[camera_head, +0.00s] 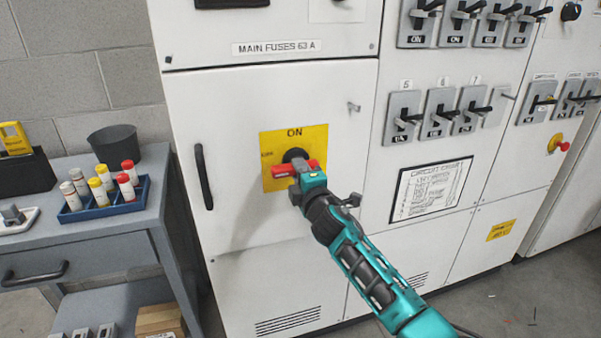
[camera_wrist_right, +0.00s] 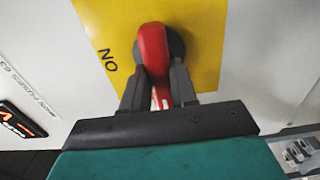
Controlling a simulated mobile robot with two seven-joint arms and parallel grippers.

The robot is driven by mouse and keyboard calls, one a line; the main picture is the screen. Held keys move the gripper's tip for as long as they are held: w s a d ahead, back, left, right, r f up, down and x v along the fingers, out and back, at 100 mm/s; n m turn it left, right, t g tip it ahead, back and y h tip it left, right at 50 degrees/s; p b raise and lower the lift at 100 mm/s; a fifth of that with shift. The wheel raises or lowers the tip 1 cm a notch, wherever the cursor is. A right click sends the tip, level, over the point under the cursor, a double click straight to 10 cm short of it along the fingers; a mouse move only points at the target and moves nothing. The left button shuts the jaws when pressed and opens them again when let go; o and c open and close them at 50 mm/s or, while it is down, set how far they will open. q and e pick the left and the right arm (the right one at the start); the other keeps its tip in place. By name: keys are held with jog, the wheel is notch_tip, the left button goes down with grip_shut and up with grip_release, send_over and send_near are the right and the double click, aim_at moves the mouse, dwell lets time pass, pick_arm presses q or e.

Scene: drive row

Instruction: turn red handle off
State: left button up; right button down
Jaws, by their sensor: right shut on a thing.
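The red handle (camera_head: 296,168) sits on a yellow plate (camera_head: 312,142) marked ON at its top, on the white cabinet door under the label MAIN FUSES 63 A. In the head view the handle lies roughly level, pointing left and right. My right gripper (camera_head: 305,176) is at the handle, its fingers shut on it. In the right wrist view the red handle (camera_wrist_right: 153,55) stands between the two dark fingers of my right gripper (camera_wrist_right: 158,85), and the word ON shows on the yellow plate (camera_wrist_right: 95,30). My left gripper is not in view.
A grey cart (camera_head: 120,230) stands at the left with a blue tray of bottles (camera_head: 105,206) and a dark cup (camera_head: 116,146). A black door handle (camera_head: 203,176) is left of the plate. Rows of small switches (camera_head: 440,112) are at the right.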

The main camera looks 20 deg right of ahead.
jog(key=shift+r, duration=0.2)
jog(key=c, duration=1.1)
grip_release()
jog(key=shift+o, duration=1.1)
jog(key=shift+w+f, duration=0.1)
jog(key=shift+f, duration=0.1)
jog(key=s+p, duration=0.1)
jog(key=s, duration=1.2)
jog(key=shift+d, duration=0.25)
